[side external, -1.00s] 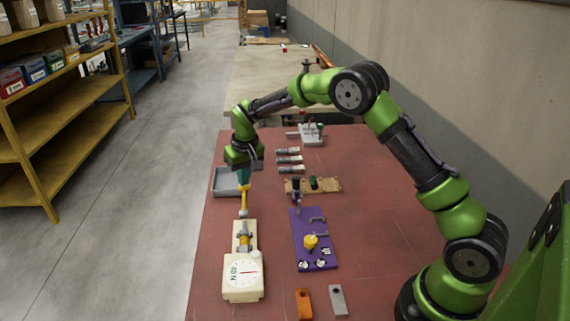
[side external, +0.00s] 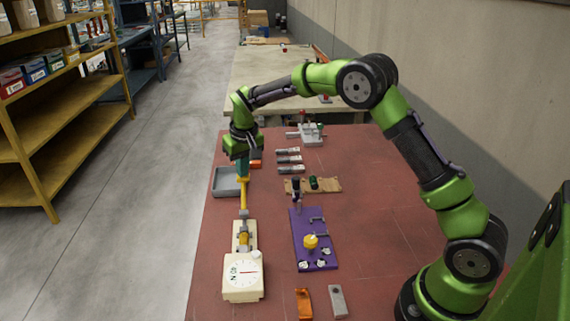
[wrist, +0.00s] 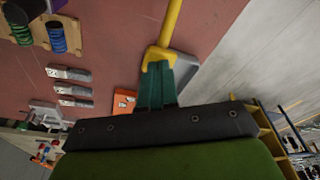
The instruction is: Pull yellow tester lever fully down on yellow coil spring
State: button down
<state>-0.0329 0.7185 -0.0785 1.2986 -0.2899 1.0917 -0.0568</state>
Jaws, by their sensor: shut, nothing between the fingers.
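The cream spring tester (side external: 242,284) with a round dial stands at the front left of the red table. A yellow part between grey fittings, apparently the yellow coil spring (side external: 243,238), sits on it; its coils are too small to make out. The yellow lever (side external: 244,195) reaches from the tester toward the far end of the table. My gripper (side external: 243,172) is shut and empty at the lever's far end. In the wrist view, the teal fingertips (wrist: 157,72) are together against or right by the lever's end (wrist: 158,54); exact contact is hidden.
A grey tray (side external: 226,182) lies just left of the lever's end, with an orange block (side external: 256,157) behind. A purple board (side external: 314,250) with a yellow knob is right of the tester. A wooden spring rack (side external: 327,186) and several grey pieces (side external: 290,160) lie farther back.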

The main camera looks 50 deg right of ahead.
notch_tip(320, 180, up, 7)
jog(key=s+a, duration=0.1)
jog(key=shift+f, duration=0.15)
dwell(0.6)
